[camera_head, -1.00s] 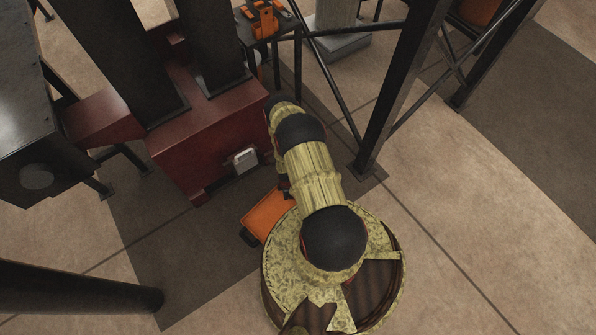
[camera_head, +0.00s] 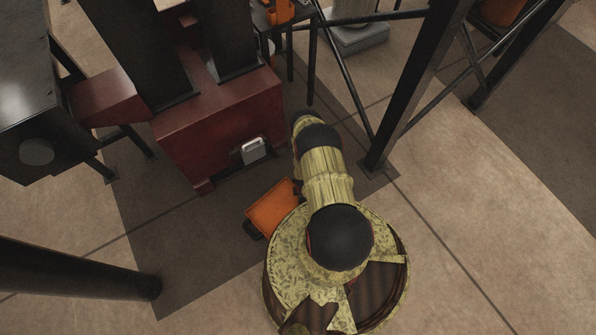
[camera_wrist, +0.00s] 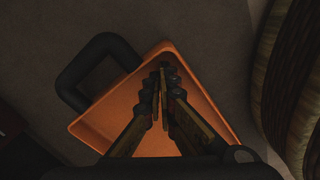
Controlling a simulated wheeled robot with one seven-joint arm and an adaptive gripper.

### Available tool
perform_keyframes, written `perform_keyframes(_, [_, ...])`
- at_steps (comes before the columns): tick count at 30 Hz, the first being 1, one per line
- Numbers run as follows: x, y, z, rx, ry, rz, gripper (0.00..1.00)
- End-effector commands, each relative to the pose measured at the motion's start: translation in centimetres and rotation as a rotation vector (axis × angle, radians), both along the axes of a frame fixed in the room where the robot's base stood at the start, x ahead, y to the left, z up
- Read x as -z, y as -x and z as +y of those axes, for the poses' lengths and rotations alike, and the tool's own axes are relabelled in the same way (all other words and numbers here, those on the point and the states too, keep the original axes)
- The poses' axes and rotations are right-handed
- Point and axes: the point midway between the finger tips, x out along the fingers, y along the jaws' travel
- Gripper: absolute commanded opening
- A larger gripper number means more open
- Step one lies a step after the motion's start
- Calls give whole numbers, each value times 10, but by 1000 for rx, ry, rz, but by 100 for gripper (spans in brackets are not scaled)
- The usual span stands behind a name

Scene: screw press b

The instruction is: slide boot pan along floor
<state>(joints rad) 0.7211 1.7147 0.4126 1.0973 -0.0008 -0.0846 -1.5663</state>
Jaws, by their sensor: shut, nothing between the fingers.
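The boot pan is a shallow orange tray (camera_head: 271,207) with a black handle, lying on the floor between the dark red press base and my own base. In the wrist view the pan (camera_wrist: 105,125) fills the middle, with its loop handle (camera_wrist: 88,68) at the upper left. My gripper (camera_wrist: 163,76) is shut, its fingertips together over the pan's inside near the far rim, with nothing between them. I cannot tell whether the tips touch the pan. In the head view my arm hides the gripper.
The dark red press base (camera_head: 225,130) stands beyond the pan, with a small grey-white part (camera_head: 254,151) on its front. A black post (camera_head: 80,275) is at the lower left and a black frame leg (camera_head: 400,110) at the right. Open floor (camera_head: 480,230) lies to the right.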

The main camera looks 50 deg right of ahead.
Motion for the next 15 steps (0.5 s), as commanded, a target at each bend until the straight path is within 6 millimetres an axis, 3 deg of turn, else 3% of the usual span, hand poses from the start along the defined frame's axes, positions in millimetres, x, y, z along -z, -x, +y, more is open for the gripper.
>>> perform_keyframes(15, [0,9,-8,-1,-1,1,0])
